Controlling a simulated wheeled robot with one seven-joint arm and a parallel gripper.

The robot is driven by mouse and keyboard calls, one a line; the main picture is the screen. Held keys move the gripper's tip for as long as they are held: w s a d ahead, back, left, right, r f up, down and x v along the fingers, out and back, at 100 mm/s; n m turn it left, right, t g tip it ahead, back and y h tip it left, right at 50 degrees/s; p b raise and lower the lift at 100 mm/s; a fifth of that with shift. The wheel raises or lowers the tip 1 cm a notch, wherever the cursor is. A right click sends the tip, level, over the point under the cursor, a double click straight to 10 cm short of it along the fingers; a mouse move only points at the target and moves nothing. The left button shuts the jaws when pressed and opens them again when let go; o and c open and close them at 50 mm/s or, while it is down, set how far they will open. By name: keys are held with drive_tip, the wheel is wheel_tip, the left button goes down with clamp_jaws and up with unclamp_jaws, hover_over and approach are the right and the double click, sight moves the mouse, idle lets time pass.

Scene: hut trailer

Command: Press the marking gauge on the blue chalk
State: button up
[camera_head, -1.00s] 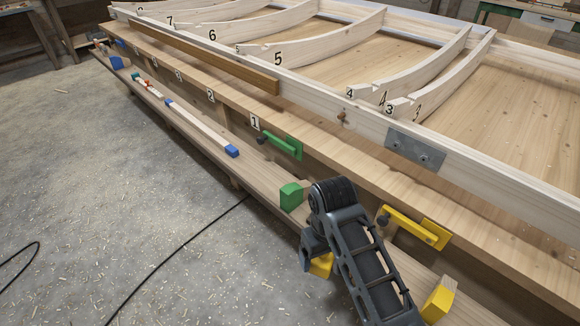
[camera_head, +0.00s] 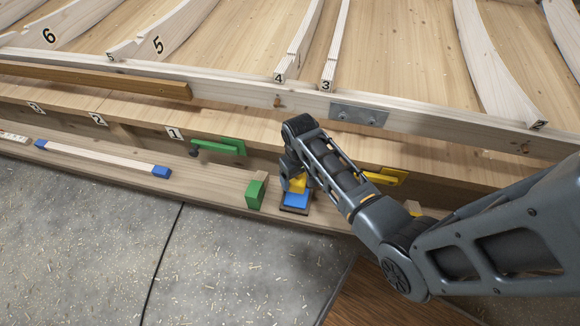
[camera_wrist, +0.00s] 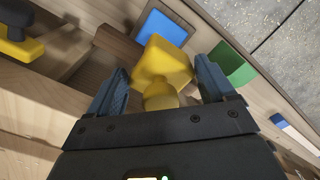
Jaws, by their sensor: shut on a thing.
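The marking gauge (camera_wrist: 160,66) is a yellow block on a short round yellow stem. My gripper (camera_wrist: 161,84) is shut on the stem, with one blue-grey finger on each side. The blue chalk (camera_wrist: 163,29) is a flat blue pad in a dark-rimmed wooden holder, just beyond the gauge in the wrist view. In the head view the gauge (camera_head: 298,185) shows below my gripper (camera_head: 293,176), at the back edge of the blue chalk (camera_head: 297,200). The gauge partly covers the chalk, and I cannot tell whether they touch.
A green-faced block (camera_head: 256,192) stands on the ledge just left of the chalk. A green toggle clamp (camera_head: 219,147) and a yellow one (camera_head: 385,176) sit on the frame behind. A blue-ended stick (camera_head: 105,159) lies farther left. Concrete floor is in front.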

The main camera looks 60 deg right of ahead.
sight(298, 188)
drive_tip(key=shift+f+b, duration=2.25)
drive_tip(key=shift+f, duration=0.75)
drive_tip(key=shift+f, duration=0.55)
drive_tip(key=shift+r, duration=0.1)
wheel_tip(298, 188, up, 5)
drive_tip(key=p, duration=0.4)
drive_tip(key=shift+p, duration=0.35)
drive_tip(key=shift+r, duration=0.95)
